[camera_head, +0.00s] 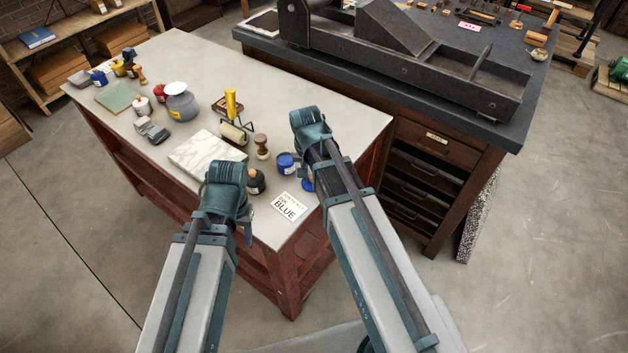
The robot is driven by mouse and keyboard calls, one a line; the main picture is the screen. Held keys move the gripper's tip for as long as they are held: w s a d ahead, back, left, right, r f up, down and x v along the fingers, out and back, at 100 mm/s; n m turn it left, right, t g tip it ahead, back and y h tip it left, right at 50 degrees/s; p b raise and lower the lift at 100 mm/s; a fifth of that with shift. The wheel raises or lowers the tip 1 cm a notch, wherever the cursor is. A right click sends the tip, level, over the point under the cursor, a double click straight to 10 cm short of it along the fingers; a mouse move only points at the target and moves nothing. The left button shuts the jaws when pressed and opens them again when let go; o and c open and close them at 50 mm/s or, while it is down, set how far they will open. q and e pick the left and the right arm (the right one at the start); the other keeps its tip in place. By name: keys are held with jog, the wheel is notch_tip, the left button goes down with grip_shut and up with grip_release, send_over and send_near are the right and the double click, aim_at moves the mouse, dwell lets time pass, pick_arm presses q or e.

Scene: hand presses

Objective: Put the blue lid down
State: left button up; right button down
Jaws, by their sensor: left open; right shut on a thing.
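The blue lid (307,185) shows as a small blue patch at the left edge of my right arm, which hides most of it. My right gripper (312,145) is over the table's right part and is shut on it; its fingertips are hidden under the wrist. A blue-topped jar (287,163) stands on the table just left of my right arm. My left gripper (246,230) is open by the table's front edge, below a dark jar (256,182), its fingers mostly hidden. A white card reading BLUE (288,207) lies between the two arms.
On the pale table (345,110) are a marble slab (207,155), a yellow-handled roller (232,115), a wooden-handled tool (261,147) and a grey jug (180,102). A dark bench with a press (400,60) stands behind. The table's far right is clear.

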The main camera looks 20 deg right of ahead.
aim_at(309, 186)
jog(key=shift+f, duration=0.55)
pick_arm(q)
jog(key=shift+d+f, duration=0.1)
jog(key=shift+f, duration=0.3)
pick_arm(e)
jog(key=shift+r, duration=0.1)
pick_arm(q)
jog(key=shift+f, duration=0.1)
pick_arm(e)
jog(key=c, duration=0.7)
grip_release()
jog(key=shift+c, duration=0.2)
notch_tip(309, 186, up, 12)
jog(key=s+p, duration=0.1)
jog(key=p, duration=1.1)
pick_arm(q)
notch_tip(309, 186, up, 12)
pick_arm(e)
jog(key=s+a+n+g, duration=0.1)
jog(key=s+a+n, duration=0.8)
jog(key=s, duration=0.4)
jog(key=shift+a+n, duration=0.4)
jog(key=shift+a, duration=0.25)
